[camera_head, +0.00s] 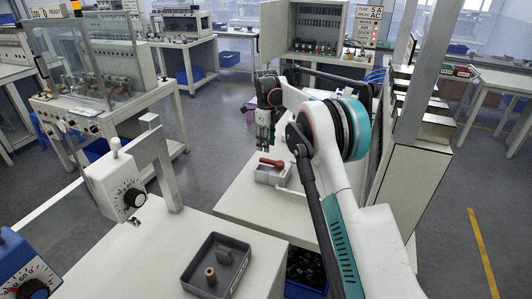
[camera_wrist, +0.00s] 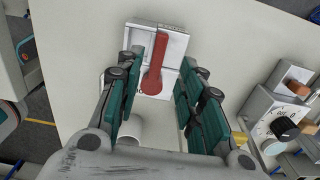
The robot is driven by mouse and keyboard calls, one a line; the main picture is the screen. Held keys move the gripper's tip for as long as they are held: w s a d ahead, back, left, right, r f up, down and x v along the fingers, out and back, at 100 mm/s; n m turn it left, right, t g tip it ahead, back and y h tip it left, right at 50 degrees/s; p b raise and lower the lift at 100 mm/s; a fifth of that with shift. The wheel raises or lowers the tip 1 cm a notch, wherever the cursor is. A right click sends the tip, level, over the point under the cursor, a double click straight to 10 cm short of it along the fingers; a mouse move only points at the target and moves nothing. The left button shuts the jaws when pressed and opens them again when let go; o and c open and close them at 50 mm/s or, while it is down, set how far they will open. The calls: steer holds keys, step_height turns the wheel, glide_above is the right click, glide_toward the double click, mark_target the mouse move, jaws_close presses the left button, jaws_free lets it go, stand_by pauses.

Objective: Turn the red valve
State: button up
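The red valve handle (camera_head: 272,162) lies on a white block (camera_head: 264,177) on a white table in the head view. In the wrist view the red handle (camera_wrist: 157,62) points from its round hub up towards the top of the picture, on the white block (camera_wrist: 140,40). My gripper (camera_head: 264,143) hangs above the block with its fingers pointing down. In the wrist view my gripper (camera_wrist: 161,62) is open, one finger at each side of the handle, with gaps between them and the handle. I cannot tell the exact height between fingertips and handle.
A grey tray (camera_head: 206,283) with two small parts stands on the near table. A white dial device (camera_head: 117,190) stands left of it; a blue dial box (camera_head: 25,270) is at the lower left. Right of my arm is a grey cabinet (camera_head: 412,165). The table around the valve is mostly clear.

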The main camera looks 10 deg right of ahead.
steer(key=shift+r, duration=2.45)
steer(key=s+r+n+t, duration=0.2)
steer(key=s+r+n, duration=0.4)
steer(key=s+r, duration=0.45)
steer(key=s+d+r+n+t+b, duration=0.1)
steer(key=s+r+n, duration=0.25)
steer(key=s, duration=0.35)
steer(key=s+r+n+t, duration=0.1)
steer(key=s+r+n, duration=0.25)
steer(key=s, duration=0.35)
steer(key=s+f+n+t, duration=0.1)
steer(key=s+f+n, duration=0.2)
steer(key=s, duration=0.5)
steer(key=s+f+n+t, duration=0.1)
steer(key=s+f+n, duration=0.3)
steer(key=s, duration=0.5)
steer(key=s+f+n+t, duration=0.1)
steer(key=s+f+n, duration=0.3)
steer(key=s, duration=0.4)
steer(key=shift+s+d+f+n+b, duration=0.25)
steer(key=shift+s+n+b, duration=0.15)
steer(key=shift+n, duration=0.1)
